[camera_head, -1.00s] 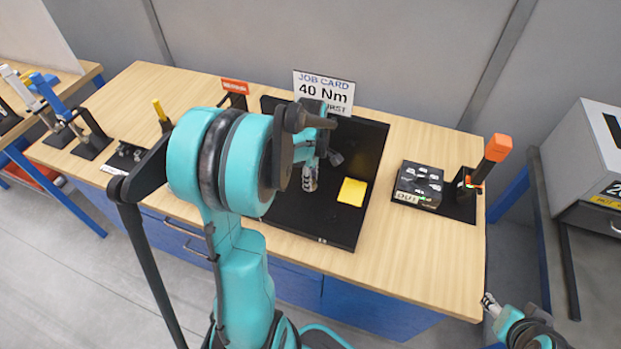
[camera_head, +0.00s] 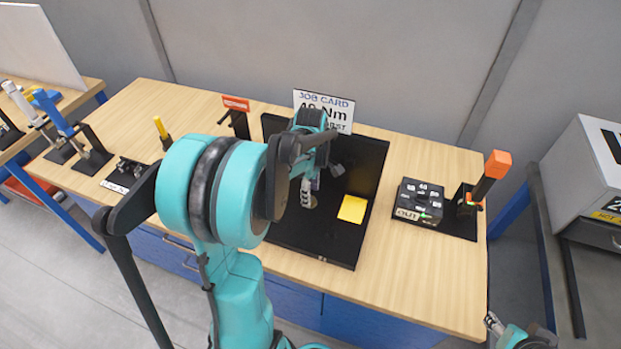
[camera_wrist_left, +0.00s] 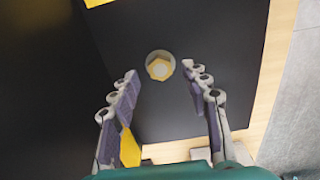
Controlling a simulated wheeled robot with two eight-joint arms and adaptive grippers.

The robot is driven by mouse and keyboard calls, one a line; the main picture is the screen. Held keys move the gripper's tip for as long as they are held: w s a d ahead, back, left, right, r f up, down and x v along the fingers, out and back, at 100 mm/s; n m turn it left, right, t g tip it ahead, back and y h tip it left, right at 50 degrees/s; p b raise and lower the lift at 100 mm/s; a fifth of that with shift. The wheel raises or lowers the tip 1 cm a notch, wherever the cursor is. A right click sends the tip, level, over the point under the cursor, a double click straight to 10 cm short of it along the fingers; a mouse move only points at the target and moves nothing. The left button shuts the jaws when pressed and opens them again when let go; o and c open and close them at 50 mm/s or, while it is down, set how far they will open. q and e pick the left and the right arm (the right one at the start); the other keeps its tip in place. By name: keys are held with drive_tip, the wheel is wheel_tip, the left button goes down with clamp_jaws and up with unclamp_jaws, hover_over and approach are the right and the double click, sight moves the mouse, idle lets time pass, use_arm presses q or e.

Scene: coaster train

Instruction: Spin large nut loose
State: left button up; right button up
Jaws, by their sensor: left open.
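The large nut (camera_wrist_left: 160,66) is a pale, brass-toned hexagon in a round grey-green ring on the black board (camera_wrist_left: 150,110). In the wrist view it sits between and just beyond the fingertips of my left gripper (camera_wrist_left: 160,72), which is open. No finger is seen touching it. In the head view the left gripper (camera_head: 306,190) hangs over the board, and the arm hides much of that area; a small part of the nut (camera_head: 311,202) shows beside the fingers. My right gripper (camera_head: 493,323) is at the bottom right, partly cut off, and its jaws cannot be made out.
A yellow square (camera_head: 352,208) lies on the board, and a job card (camera_head: 323,110) reading 40 Nm stands behind. At right are a black block (camera_head: 418,199) and an orange-topped tool (camera_head: 490,175). A yellow-handled tool (camera_head: 162,130) is at left. Table's right front is clear.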

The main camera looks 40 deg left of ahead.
use_arm(q)
wheel_tip(320, 180, up, 10)
drive_tip(key=shift+f, duration=0.2)
wheel_tip(320, 180, down, 4)
drive_tip(key=m+b, duration=0.3)
drive_tip(key=m, duration=2.8)
drive_tip(key=shift+r+m, duration=0.15)
drive_tip(key=shift+m, duration=0.25)
drive_tip(key=m, duration=0.4)
drive_tip(key=shift+f+b, duration=0.2)
drive_tip(key=shift+b, duration=0.15)
wheel_tip(320, 180, down, 8)
drive_tip(key=b, duration=0.3)
drive_tip(key=shift+r, duration=0.1)
